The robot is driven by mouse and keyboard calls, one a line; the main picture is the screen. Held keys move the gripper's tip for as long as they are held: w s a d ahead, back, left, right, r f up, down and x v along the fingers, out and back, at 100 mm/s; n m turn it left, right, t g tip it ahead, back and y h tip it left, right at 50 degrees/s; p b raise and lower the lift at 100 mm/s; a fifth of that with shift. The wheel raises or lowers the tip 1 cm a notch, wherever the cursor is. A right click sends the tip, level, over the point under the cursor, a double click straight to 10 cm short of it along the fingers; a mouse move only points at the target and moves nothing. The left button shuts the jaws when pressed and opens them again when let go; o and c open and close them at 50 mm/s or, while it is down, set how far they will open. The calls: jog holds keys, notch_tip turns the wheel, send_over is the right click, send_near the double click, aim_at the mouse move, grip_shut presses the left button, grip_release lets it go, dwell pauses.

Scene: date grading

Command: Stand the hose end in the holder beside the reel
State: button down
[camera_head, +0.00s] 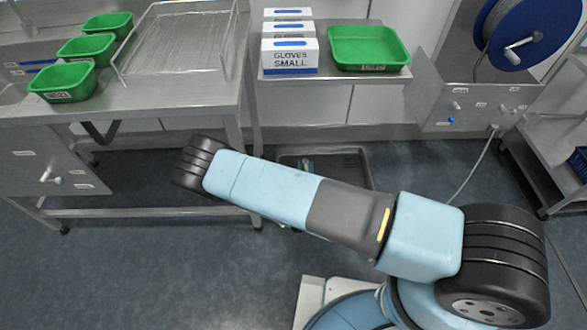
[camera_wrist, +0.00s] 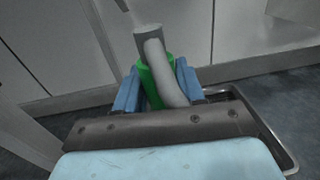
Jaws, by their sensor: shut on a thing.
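In the wrist view my gripper (camera_wrist: 157,86) has its blue fingers closed on a green cylinder (camera_wrist: 148,88), which looks like the grip of the hose end. A grey bent tube (camera_wrist: 168,78) with a thicker grey head (camera_wrist: 148,37) runs along the green part, between the fingers. In the head view my arm hides most of the gripper, which is low above the floor tray. The blue reel (camera_head: 518,38) is at the top right, on a grey panel (camera_head: 440,98). I cannot make out the holder.
A metal tray (camera_head: 357,160) lies on the floor, under the shelf (camera_head: 385,77) holding glove boxes (camera_head: 290,54) and a green bin (camera_head: 368,47). A bench with green bins (camera_head: 63,83) stands left. A thin grey hose (camera_head: 474,170) hangs from the panel. Open floor lies in front.

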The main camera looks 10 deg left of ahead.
jog(key=s+d+r, duration=0.3)
jog(key=d+r, duration=0.2)
jog(key=r, duration=0.4)
jog(key=shift+r, duration=0.4)
dwell(0.4)
